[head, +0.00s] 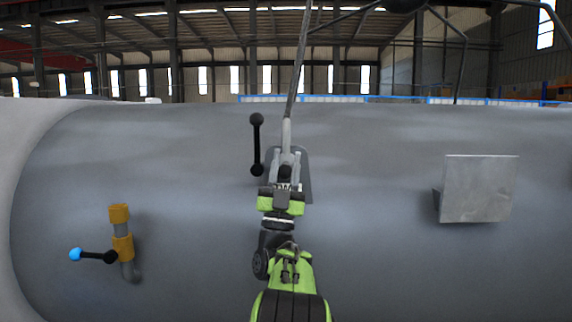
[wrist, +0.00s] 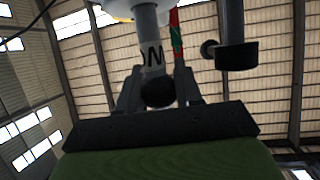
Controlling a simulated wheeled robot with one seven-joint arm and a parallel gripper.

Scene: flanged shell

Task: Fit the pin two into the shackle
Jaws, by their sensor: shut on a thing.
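My gripper (wrist: 158,95) is shut on a dark, round-ended piece (wrist: 158,90), which I take to be pin two. Its fingers stand on both sides of that piece. Behind and above it in the wrist view is a grey metal part with dark lettering (wrist: 150,48), seemingly the shackle. Whether the pin lies in the shackle's eye cannot be told. In the head view my gripper (head: 286,172) reaches up to the grey fitting (head: 287,133) at the lower end of a cable, in front of a grey lug plate (head: 304,180). The gripper hides much of the joint.
A black bar with ball ends (head: 257,145) stands just left of the gripper. A yellow-jointed pipe (head: 122,230) with a blue-knobbed lever is on the left of the grey shell (head: 370,240). A square metal plate (head: 478,188) stands out at right. A black-ended grey post (wrist: 236,50) is close at right.

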